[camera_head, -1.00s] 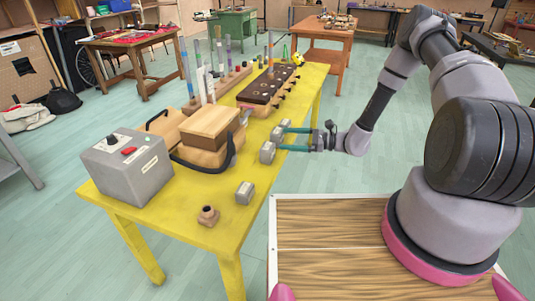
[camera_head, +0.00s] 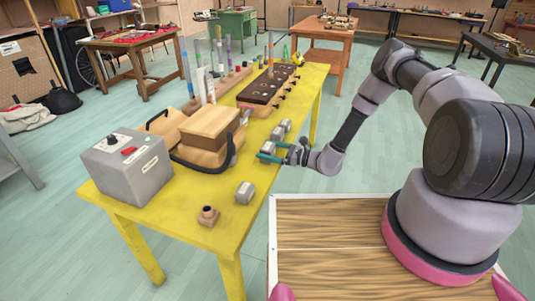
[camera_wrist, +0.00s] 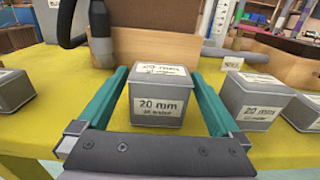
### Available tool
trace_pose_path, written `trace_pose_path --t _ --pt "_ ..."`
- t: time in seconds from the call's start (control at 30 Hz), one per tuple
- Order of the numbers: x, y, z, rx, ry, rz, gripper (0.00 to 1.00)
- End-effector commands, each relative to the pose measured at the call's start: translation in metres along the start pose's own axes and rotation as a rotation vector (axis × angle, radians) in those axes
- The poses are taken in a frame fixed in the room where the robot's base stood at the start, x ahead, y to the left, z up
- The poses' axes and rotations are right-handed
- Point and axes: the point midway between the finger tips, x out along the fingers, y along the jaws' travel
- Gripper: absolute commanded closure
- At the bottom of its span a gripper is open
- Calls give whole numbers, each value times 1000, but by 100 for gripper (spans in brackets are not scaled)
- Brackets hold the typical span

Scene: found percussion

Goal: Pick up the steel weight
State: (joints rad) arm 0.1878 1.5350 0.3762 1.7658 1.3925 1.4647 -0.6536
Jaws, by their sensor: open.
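Several similar grey metal blocks with pale labels stand on the yellow table (camera_head: 190,215). One grey block (camera_wrist: 156,98), its front label reading "20 mm" over a blurred line, sits between my fingers in the wrist view. My gripper (camera_head: 263,150) is open, low at the table's right side; its teal fingers lie on either side of that block. It also shows in the wrist view (camera_wrist: 159,74), with a small gap visible beside the block. Another grey block (camera_wrist: 254,100) stands to the right, and one (camera_wrist: 12,91) to the left. I cannot tell which is the steel weight.
A wooden box (camera_head: 209,128) with a black strap stands behind the block. A grey control box (camera_head: 127,168) is at the table's left, a small brown wooden piece (camera_head: 208,215) near the front. Racks with rods and a dark holed board (camera_head: 268,88) fill the far end.

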Motion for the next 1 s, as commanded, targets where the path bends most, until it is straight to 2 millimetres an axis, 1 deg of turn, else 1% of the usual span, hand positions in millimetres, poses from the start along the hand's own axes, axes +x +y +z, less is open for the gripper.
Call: trace_pose_path --t 0.03,0.1,0.2,0.43,0.47,0.5,0.57,0.6,0.7,1.0 --pt "9 1 2 -1 -1 3 0" --pt "20 1 2 -2 0 2 0" --pt "31 1 2 -2 0 2 0" --pt "32 1 2 -1 1 0 0" --pt "32 1 2 -1 0 0 12" --pt "32 1 2 -1 0 0 27" --pt "32 1 2 -1 0 0 50" --pt "32 1 2 -1 0 0 65" --pt "32 1 2 -1 0 0 100" --pt "33 0 4 -1 -1 0 100"
